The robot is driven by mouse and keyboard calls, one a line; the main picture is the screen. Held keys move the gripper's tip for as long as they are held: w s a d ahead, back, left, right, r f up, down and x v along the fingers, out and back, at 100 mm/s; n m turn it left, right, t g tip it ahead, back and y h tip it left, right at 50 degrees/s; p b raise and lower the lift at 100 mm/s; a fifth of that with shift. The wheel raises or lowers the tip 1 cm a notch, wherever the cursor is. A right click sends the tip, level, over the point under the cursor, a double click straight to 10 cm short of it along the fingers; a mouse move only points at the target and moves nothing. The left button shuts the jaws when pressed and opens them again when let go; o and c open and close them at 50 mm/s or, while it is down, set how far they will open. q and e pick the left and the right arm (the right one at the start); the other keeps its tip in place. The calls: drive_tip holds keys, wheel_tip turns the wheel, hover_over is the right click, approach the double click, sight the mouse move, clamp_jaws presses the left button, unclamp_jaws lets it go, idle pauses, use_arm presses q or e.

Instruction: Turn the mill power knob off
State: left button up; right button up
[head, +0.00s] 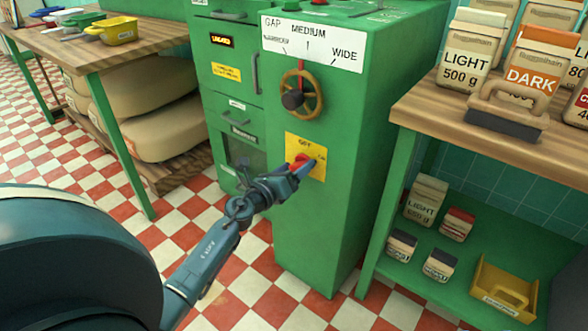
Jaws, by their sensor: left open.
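The green mill (325,215) stands in the middle of the head view. A yellow plate (318,149) on its front carries the red power knob (299,160) and a printed OFF mark above it. My left gripper (303,170) is open at the plate, right at the knob. Its fingers cover part of the knob, so I cannot tell whether they touch it. The knob's exact angle is hard to make out. My right gripper is not in view.
A brass gap wheel (301,94) sticks out above the plate. At right a wooden counter (425,105) holds flour bags and a brush (506,108), with a shelf below. At left is a bench (75,60) with sacks underneath. The checkered floor in front is clear.

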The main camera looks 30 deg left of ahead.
use_arm(q)
drive_tip(key=c, duration=1)
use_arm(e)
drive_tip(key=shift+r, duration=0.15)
